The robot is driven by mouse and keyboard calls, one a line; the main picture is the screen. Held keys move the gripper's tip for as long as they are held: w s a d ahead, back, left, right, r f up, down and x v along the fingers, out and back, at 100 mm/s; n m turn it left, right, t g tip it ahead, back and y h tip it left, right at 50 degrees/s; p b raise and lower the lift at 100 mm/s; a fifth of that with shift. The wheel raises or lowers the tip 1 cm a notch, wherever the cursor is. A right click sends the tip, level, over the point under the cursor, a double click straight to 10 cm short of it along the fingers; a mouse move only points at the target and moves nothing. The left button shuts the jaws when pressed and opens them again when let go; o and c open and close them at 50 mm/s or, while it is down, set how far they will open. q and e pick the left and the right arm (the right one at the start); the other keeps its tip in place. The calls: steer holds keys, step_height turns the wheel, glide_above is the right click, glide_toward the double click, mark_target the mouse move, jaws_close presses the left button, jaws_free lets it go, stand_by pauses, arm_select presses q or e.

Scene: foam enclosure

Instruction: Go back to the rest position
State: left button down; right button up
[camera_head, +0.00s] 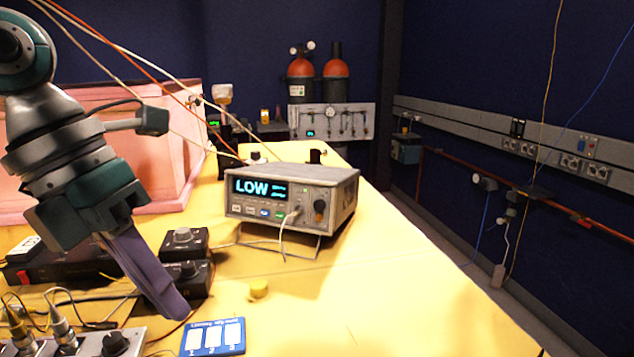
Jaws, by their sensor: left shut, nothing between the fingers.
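My left gripper (172,303) comes in from the left on its grey and teal arm. Its fingers point down and to the right, shut together with nothing between them. They hang over the yellow table (400,290), in front of two small black knob boxes and above a blue card. Whether the fingertips touch anything below cannot be told. My right gripper is not in view.
A grey instrument (340,195) reading "LOW" stands mid-table, with a cable at its front. A blue card (213,337), a yellow cap (258,289) and black knob boxes (184,241) lie near the gripper. A pink foam enclosure (150,100) stands behind the arm. The table's right front is clear.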

arm_select(q)
steer(key=s+d+r+t+h+p, duration=0.1)
steer(key=d+r+h, duration=0.3)
steer(key=d, duration=0.4)
steer(key=s+d+r+h+p, duration=0.1)
steer(key=s+d+r+h, duration=0.1)
steer(key=d+r+h, duration=0.45)
steer(key=w+d+r+n+t+h+p, duration=0.2)
steer(key=d+r+n+t+h, duration=0.15)
steer(key=r+n+t, duration=0.45)
steer(key=w+a+n+t+y+p, duration=0.2)
steer(key=w+a+n+t+y, duration=0.2)
steer(key=a+n+t+y, duration=0.95)
steer(key=s+a+f+n+g+y+p, duration=0.1)
steer(key=s+a+f+n+g+y, duration=0.5)
steer(key=f+n+g, duration=0.6)
steer(key=s+a+f+n+g+h+p, duration=0.1)
steer(key=s+f+n+g+p, duration=0.2)
steer(key=s, duration=0.6)
steer(key=s+a+f+n+g+h+p, duration=0.1)
steer(key=s+a+f+n+g, duration=0.1)
steer(key=s+g, duration=0.5)
step_height(320, 180, up, 36)
steer(key=s+t+p, duration=0.1)
steer(key=t+p, duration=0.1)
steer(key=p, duration=3.3)
steer(key=shift+s+d+p, duration=0.15)
steer(key=shift+s+p, duration=0.2)
